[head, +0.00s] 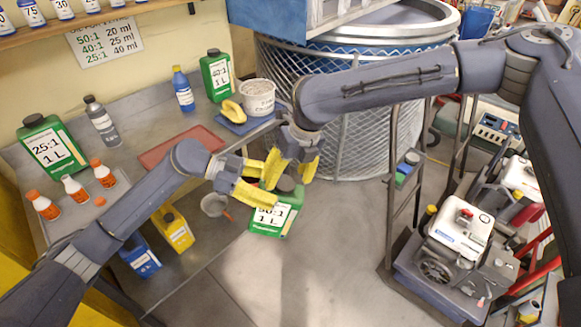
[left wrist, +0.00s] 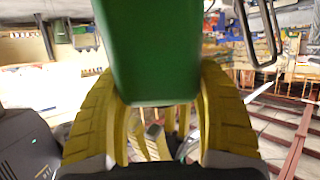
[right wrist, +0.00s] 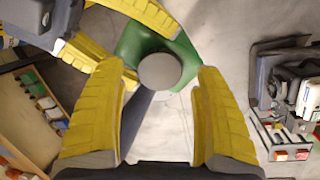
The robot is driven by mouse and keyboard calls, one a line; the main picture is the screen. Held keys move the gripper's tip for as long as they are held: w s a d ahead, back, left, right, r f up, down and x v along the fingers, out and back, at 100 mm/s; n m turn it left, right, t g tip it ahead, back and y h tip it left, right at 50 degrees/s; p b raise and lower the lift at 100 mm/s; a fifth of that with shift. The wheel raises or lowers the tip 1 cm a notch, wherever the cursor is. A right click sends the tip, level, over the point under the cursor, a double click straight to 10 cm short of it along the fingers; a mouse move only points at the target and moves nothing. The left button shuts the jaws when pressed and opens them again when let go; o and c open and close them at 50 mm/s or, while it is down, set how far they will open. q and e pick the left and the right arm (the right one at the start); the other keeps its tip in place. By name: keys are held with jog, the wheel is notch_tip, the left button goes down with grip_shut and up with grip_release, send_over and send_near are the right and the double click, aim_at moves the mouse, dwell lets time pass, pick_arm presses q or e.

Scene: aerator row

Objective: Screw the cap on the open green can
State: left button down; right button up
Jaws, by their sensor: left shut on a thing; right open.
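The green can marked 50:1 (head: 268,220) is held upright in my left gripper (head: 265,184), off the bench and over the floor. In the left wrist view its green body (left wrist: 152,50) sits between the two yellow fingers. A dark grey round cap (right wrist: 160,71) sits on top of the can; how tightly it sits cannot be told. My right gripper (head: 289,178) is above the can and points down. In the right wrist view its open fingers (right wrist: 167,75) stand on either side of the cap, with a gap on both sides.
Capped green cans marked 25:1 (head: 48,152) and 40:1 (head: 215,75) stand on the bench. A red mat (head: 160,152), white bottles with orange caps (head: 75,189) and a white tub (head: 257,97) are there too. A mesh drum (head: 345,120) stands behind; a machine cart (head: 450,245) is at right.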

jog(key=shift+x, duration=0.85)
jog(key=shift+c, duration=0.5)
jog(key=c, duration=1.3)
